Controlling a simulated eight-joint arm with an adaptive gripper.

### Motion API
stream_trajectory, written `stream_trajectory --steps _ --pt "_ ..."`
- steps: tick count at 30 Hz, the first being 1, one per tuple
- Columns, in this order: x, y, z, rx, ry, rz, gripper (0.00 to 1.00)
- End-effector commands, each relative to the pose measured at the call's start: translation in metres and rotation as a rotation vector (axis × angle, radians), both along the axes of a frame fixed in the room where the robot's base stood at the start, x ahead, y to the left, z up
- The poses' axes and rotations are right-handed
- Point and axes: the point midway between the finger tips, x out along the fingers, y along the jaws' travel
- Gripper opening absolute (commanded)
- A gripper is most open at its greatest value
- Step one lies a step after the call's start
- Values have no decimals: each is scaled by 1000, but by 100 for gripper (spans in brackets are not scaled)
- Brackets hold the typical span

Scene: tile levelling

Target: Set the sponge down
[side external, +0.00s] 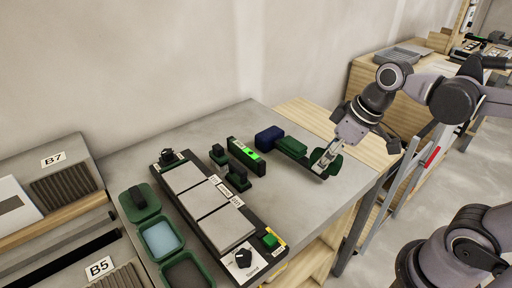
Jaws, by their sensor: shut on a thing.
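My gripper (325,169) is low over the right part of the grey bench top, its fingers pointing down. It is shut on a dark green piece (317,156) that shows on both sides of the fingers; this looks like the sponge, though its shape is partly hidden by the fingers. I cannot tell whether it touches the bench. A dark green block (291,147) lies just left of it, and a dark blue block (269,137) lies beyond that.
A black fixture with grey tiles (204,200) runs across the bench. A green-lit level (243,155) stands behind it, between small green-and-black pieces. Green trays (162,240) line its left side, one holding pale blue stuff. Bare bench (310,205) lies right of the fixture.

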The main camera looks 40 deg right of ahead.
Motion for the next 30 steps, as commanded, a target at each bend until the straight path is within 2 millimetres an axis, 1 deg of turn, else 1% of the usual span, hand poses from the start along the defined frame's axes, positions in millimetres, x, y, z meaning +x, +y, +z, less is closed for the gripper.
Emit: stream_trajectory --steps 1,3,8,17,25,30 --pt "-6 0 0 2 -2 23 15" --pt "-10 1 -1 2 -6 51 15" --pt "-12 11 -6 3 -9 81 15" --pt "-8 56 -32 1 -10 84 15" --pt "-3 100 -58 2 -9 83 15" --pt "-1 114 -68 2 -9 77 15"
